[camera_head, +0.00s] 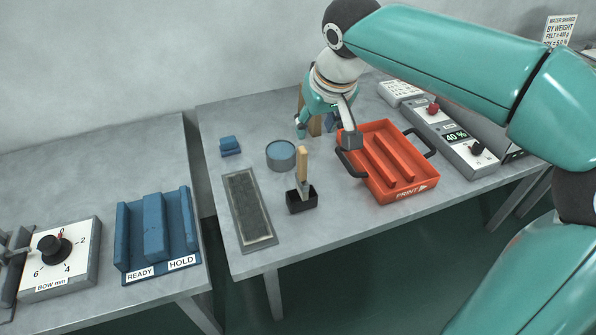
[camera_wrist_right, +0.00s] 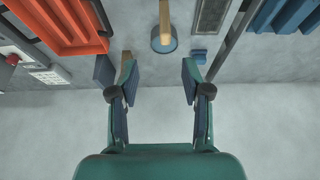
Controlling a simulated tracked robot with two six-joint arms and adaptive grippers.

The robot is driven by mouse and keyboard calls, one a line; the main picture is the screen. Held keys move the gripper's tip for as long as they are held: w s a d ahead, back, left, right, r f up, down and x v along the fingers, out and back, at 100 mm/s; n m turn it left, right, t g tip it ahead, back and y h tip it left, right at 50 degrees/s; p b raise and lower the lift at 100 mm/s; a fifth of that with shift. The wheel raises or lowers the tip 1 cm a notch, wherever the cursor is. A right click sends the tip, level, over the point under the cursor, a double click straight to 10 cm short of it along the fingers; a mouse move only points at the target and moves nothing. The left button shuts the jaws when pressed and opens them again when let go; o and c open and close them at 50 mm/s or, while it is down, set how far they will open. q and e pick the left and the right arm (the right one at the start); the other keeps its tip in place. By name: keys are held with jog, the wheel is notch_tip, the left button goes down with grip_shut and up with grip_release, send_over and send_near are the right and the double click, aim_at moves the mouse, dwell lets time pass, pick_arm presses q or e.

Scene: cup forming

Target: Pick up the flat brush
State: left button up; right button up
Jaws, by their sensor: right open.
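The brush (camera_head: 303,163), with a light wooden handle and a grey metal lower part, stands upright in a small black holder (camera_head: 301,201) on the right-hand table. Its bristles are hidden in the holder. My right gripper (camera_head: 325,133) is open and empty, above the table behind the brush and to its right, not touching it. In the right wrist view, the open fingers (camera_wrist_right: 158,80) have only bare surface between them. The wooden handle (camera_wrist_right: 164,18) shows at the top there, partly over a round blue tin. My left gripper is not in view.
The blue tin (camera_head: 281,155) stands just behind the brush, left of the gripper. An orange tray (camera_head: 416,188) lies to the right, a framed grey screen (camera_head: 248,210) to the left. Another wooden piece (camera_head: 314,125) is partly hidden behind the gripper. A gap separates the two tables.

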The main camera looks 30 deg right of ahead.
aim_at(307, 151)
jog(key=x, duration=1)
jog(key=shift+a+x, duration=0.2)
jog(key=shift+x, duration=1.15)
jog(key=shift+a+x, duration=0.15)
jog(key=shift+x, duration=1.15)
jog(key=shift+c, duration=0.2)
grip_shut()
